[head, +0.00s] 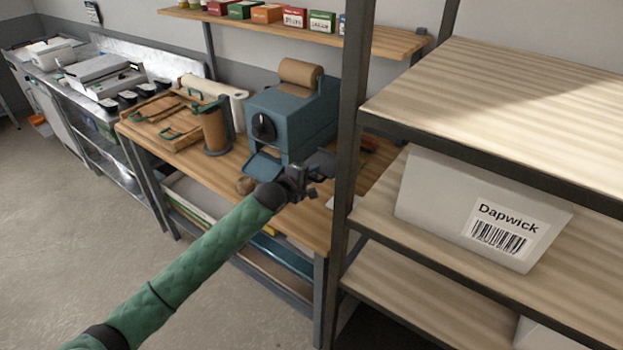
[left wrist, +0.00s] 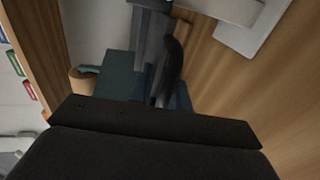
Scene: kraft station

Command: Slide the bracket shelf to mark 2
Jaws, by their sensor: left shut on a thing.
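My left gripper (head: 304,182) is in front of the blue machine (head: 290,118), above the workbench. It is shut on a small dark grey part, largely hidden by the fingers. The left wrist view also shows the left gripper (left wrist: 158,85), with dark grey pieces between and beyond its fingers. I cannot tell whether the held part belongs to the bracket shelf. A wooden wall shelf (head: 385,40) with small coloured boxes is above the bench, apart from the gripper. I see no readable mark 2. My right gripper is not in view.
A black-framed rack (head: 348,150) with a grey Dapwick bin (head: 430,190) stands close right of the gripper. Open floor (head: 90,230) lies at left.

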